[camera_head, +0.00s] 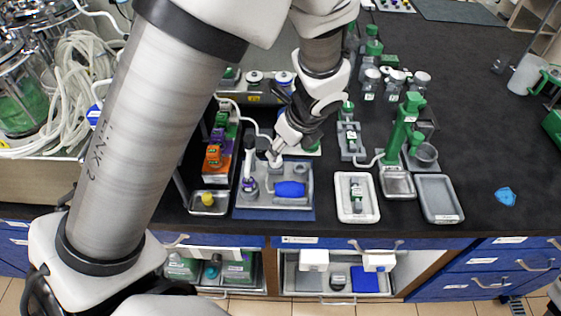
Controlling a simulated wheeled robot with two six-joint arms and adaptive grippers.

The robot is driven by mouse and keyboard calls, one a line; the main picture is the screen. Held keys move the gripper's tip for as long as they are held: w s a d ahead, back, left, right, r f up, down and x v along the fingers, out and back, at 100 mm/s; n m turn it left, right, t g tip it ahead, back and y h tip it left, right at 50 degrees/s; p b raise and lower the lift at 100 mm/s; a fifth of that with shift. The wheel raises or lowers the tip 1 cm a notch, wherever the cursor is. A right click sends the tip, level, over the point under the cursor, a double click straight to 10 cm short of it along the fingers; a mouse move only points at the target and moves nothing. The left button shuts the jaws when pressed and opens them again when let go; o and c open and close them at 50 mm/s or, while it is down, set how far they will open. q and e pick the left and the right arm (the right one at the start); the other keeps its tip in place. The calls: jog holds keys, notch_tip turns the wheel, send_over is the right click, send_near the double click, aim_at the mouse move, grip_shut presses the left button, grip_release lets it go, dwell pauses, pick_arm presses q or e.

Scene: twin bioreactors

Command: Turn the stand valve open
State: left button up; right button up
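My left gripper (271,157) comes down from the upper middle, with its fingertips close to a small pale fitting at the back of a grey tray. The gripper covers much of this fitting, and I cannot tell whether it touches it or whether the fingers are open. The grey tray (260,202) lies on a blue mat and holds a blue piece (290,189) and an upright white-and-purple piece (249,165). A green stand (404,125) rises to the right, with a pale tube at its foot. I cannot tell which fitting is the stand valve. My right gripper is not in view.
A white tray (343,208) and an empty grey tray (440,199) lie near the front edge. Orange and purple blocks (214,155) stand left of the gripper. A blue piece (505,196) lies at right, where the black bench is mostly clear.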

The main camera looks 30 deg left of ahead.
pick_arm(q)
jog(key=b+x, duration=0.2)
jog(key=x, duration=0.4)
jog(key=shift+a+f, duration=0.15)
jog(key=shift+f, duration=0.05)
jog(key=shift+r, duration=0.1)
grip_shut()
